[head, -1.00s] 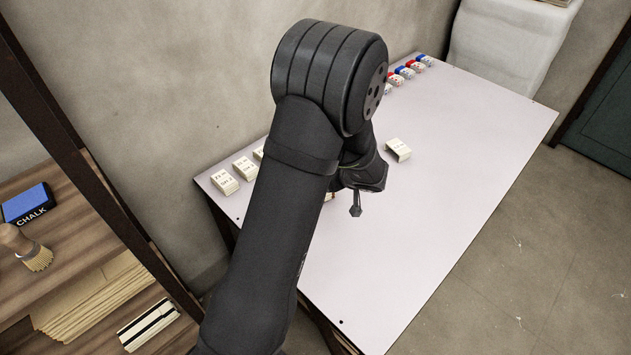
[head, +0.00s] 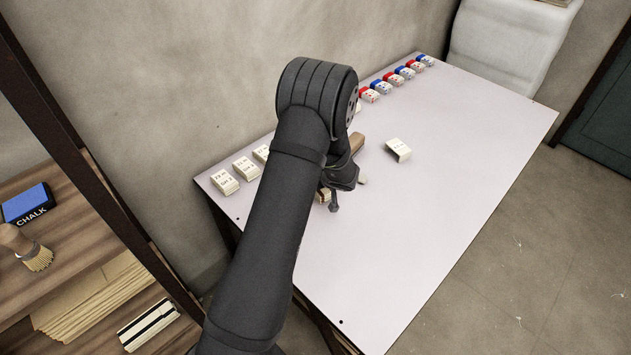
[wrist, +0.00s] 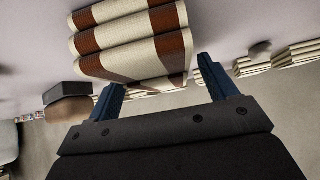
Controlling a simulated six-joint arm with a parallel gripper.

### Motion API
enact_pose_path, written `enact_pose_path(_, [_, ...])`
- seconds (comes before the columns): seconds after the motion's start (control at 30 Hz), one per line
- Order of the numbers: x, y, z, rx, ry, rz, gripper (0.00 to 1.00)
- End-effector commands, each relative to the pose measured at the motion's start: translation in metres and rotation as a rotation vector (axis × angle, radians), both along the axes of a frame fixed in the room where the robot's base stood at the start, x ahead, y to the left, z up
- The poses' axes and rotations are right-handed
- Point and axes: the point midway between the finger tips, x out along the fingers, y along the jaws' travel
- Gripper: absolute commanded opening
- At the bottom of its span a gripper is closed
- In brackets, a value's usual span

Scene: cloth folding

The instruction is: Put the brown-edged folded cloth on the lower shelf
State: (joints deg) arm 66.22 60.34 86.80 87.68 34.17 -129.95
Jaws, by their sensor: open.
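The brown-edged folded cloth (wrist: 130,38) is cream with broad brown bands and several folded layers in the wrist view. In the head view only a small cream and brown piece (head: 323,195) shows beside my gripper (head: 347,196); my arm hides the rest. My gripper's blue fingers (wrist: 158,84) are open and apart, one near each side of the cloth's near end. I cannot tell whether they touch it. The wooden shelf unit (head: 60,265) stands at the left in the head view. Its lower part is cut off by the frame.
A blue chalk box (head: 27,204), a brush (head: 28,250), tan folded pieces (head: 88,305) and a black-striped cloth (head: 148,325) are on the shelf unit. A dark upright post (head: 95,165) stands before the table (head: 455,150). A small white block (head: 398,150) lies mid-table; the table's right side is clear.

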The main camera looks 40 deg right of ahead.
Motion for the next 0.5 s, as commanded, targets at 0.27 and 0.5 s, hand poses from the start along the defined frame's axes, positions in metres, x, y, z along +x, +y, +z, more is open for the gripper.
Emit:
enact_pose_path(0.27, [0.0015, -0.0004, -0.0016, 0.0, 0.0, 0.0, 0.74])
enact_pose_path(0.5, [0.0013, -0.0003, -0.0015, 0.0, 0.0, 0.0, 0.27])
